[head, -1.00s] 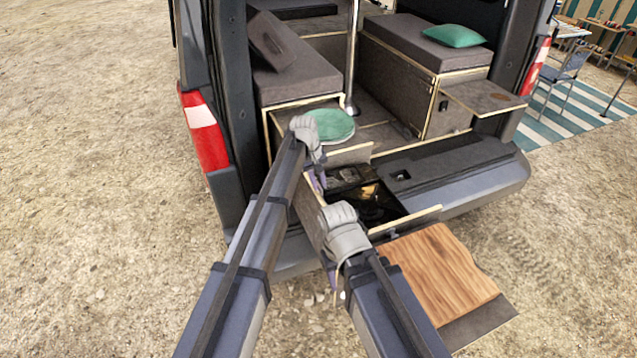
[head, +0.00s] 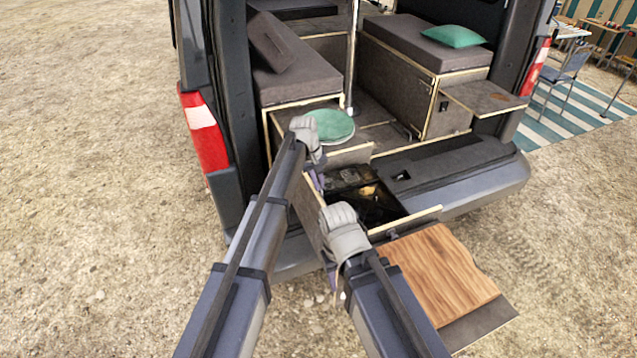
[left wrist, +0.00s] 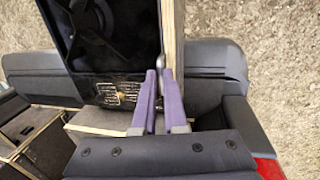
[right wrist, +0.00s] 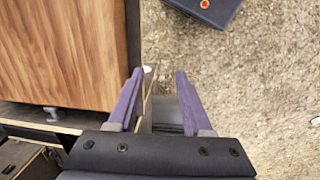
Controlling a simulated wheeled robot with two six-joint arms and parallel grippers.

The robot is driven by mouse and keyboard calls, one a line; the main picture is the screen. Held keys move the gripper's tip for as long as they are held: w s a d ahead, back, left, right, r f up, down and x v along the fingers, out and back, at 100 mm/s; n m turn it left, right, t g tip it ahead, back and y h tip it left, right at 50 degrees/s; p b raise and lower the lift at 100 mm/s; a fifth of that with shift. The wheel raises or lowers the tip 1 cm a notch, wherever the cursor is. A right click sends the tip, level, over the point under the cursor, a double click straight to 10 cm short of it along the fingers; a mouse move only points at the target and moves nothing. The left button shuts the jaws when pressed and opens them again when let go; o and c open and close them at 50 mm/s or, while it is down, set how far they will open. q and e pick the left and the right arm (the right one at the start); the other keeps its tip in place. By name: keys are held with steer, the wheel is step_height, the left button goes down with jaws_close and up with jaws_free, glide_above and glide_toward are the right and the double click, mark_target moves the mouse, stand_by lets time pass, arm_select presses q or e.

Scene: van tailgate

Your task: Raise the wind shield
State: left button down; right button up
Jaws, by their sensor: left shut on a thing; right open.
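A black stove (head: 368,196) sits in the pulled-out drawer at the van's rear; in the left wrist view its glossy top (left wrist: 105,45) shows. A thin panel with a pale wood edge (left wrist: 172,40) runs beside it. I cannot tell for certain which panel is the wind shield. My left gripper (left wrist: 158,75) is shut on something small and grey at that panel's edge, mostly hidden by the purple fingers. My right gripper (right wrist: 158,75) is open, its fingers on either side of a thin upright panel edge (right wrist: 148,95), apparently without gripping it. In the head view my arms hide both fingertips.
A wooden board (head: 442,272) sticks out right of the drawer front. The bumper (head: 470,185) lies behind it. A small shelf (head: 485,97) juts out at right. Gravel ground at left is clear.

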stand_by(0.5)
arm_select(q)
step_height(320, 180, up, 13)
steer(key=p, duration=1.2)
steer(key=shift+f+p, duration=0.2)
steer(key=shift+p, duration=0.15)
steer(key=c, duration=1.5)
jaws_free()
steer(key=shift+f, duration=0.2)
steer(key=o, duration=0.5)
steer(key=shift+o, duration=0.2)
steer(key=shift+r, duration=0.2)
step_height(320, 180, up, 7)
steer(key=s+a+p, duration=0.1)
steer(key=p, duration=0.6)
steer(key=shift+a+r, duration=0.15)
steer(key=shift+a, duration=0.05)
